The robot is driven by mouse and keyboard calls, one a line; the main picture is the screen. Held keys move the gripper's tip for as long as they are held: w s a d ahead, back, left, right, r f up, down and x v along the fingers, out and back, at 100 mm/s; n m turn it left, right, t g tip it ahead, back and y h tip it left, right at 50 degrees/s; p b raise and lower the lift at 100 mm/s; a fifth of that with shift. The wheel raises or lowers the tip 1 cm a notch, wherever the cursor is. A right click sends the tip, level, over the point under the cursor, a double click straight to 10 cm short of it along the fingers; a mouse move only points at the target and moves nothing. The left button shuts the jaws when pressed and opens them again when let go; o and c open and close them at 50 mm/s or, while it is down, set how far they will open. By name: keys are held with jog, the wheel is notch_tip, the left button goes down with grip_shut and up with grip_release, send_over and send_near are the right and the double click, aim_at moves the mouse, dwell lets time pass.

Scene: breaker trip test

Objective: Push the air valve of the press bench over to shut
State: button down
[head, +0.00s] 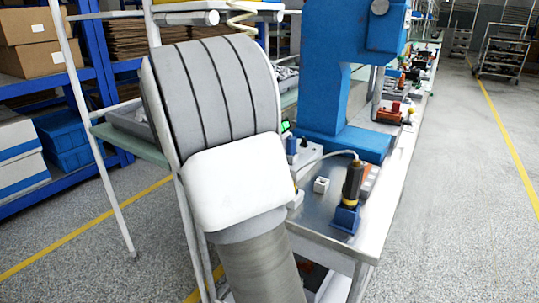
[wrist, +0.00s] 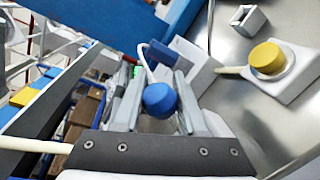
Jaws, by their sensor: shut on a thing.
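My gripper (wrist: 160,88) is in the wrist view, with a grey finger on each side of a round blue knob (wrist: 160,100). It is shut on this knob, which looks like the handle of the air valve. The valve body under it is mostly hidden by the fingers, so I cannot tell how far the handle is turned. A dark blue block (wrist: 168,56) and a white cable lie just beyond the fingertips. In the head view my own arm hides the gripper. The blue press (head: 330,70) stands on the metal bench (head: 322,214).
A yellow button on a white base (wrist: 268,57) sits right of my gripper, with a small grey block (wrist: 247,20) beyond. A dark-handled tool in a blue holder (head: 346,218) stands near the bench front.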

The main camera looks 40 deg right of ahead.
jog(key=shift+f, duration=0.1)
jog(key=shift+c, duration=2.3)
grip_release()
jog(key=p+v, duration=0.3)
jog(key=v, duration=1.4)
jog(key=shift+a, duration=0.25)
jog(key=shift+s+d, duration=0.1)
jog(key=shift+s, duration=0.05)
